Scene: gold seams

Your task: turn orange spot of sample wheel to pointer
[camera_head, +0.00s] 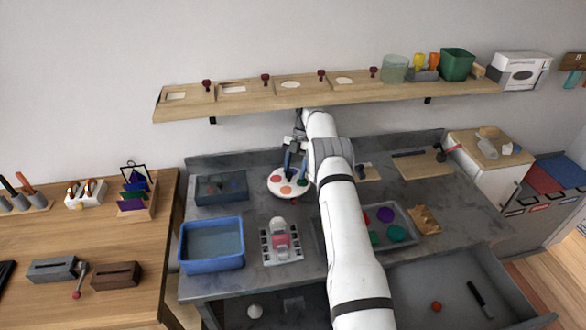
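The sample wheel (274,186) is a round white disc on the grey bench, with several red and orange spots around it. An orange spot (286,190) shows near its front edge, and a redder one lies at the left. My gripper (294,174) points down over the back right part of the wheel. Its two blue fingers stand apart with a gap between them; I see nothing clearly held. I cannot tell whether the fingertips touch the wheel. My arm hides the area right of the wheel. I cannot make out the pointer.
A blue tub (212,262) and a dark tray (221,200) stand left of the wheel. A rack with a pink-and-white item (281,240) stands in front. A grey tray (405,217) with coloured pieces lies right of my arm. A wooden shelf (330,102) runs behind, above the bench.

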